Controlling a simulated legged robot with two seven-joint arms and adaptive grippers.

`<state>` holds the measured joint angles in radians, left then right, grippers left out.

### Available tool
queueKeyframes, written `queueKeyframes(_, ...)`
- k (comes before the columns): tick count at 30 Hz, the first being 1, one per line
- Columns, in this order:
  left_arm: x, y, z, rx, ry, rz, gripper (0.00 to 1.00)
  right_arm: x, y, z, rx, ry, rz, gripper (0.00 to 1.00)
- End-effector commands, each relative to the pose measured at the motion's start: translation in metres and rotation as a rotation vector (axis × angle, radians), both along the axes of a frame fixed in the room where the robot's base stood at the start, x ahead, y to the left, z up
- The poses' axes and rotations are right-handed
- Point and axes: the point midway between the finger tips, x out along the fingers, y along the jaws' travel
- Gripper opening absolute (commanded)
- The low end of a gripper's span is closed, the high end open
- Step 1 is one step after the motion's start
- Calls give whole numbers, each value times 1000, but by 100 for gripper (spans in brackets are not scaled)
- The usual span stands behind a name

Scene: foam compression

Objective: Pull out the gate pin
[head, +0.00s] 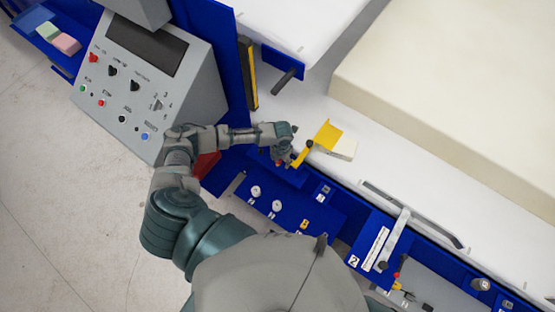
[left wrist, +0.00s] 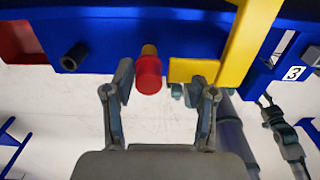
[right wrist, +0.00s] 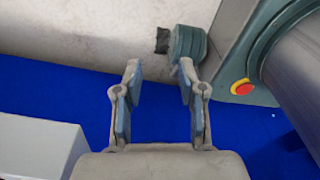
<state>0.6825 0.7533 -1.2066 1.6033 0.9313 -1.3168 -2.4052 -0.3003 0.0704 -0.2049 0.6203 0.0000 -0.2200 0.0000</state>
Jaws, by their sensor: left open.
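The gate pin, a red knob on a yellow shaft (left wrist: 149,72), sticks out of the blue frame in the left wrist view. It appears between the two fingertips of my left gripper (left wrist: 161,79), with gaps on both sides. In the head view my left gripper (head: 284,157) is at the blue frame's edge, beside the yellow gate bracket (head: 328,135), and partly covers the pin. The bracket also shows right of the pin in the left wrist view (left wrist: 252,40). My right gripper (right wrist: 158,85) is open and empty in the right wrist view, above a blue surface.
A grey control panel (head: 150,85) stands left of my left arm. A large cream foam block (head: 460,80) lies on the white table at right. Blue panels with knobs (head: 290,205) run along the table's front. A black peg (left wrist: 75,57) juts out left of the pin.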

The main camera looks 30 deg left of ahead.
Motion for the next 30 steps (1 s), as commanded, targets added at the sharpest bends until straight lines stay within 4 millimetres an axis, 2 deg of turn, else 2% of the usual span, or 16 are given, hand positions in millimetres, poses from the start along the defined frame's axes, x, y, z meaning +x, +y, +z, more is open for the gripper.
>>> queueKeyframes(9,1,9,0,-4,-1,0,56,1,-19,4,-22,-1,-2,40)
queueKeyframes(16,1,10,-1,-4,-1,0,56,1,-17,4,-20,0,-2,40)
queueKeyframes(17,1,10,-1,-4,-1,0,51,1,-16,4,-18,-1,-3,40)
queueKeyframes(23,1,9,-1,-3,-1,0,1,0,0,4,-1,0,-4,40)
queueKeyframes(30,1,7,1,-5,-2,-1,0,0,-3,5,-4,-1,-1,40)
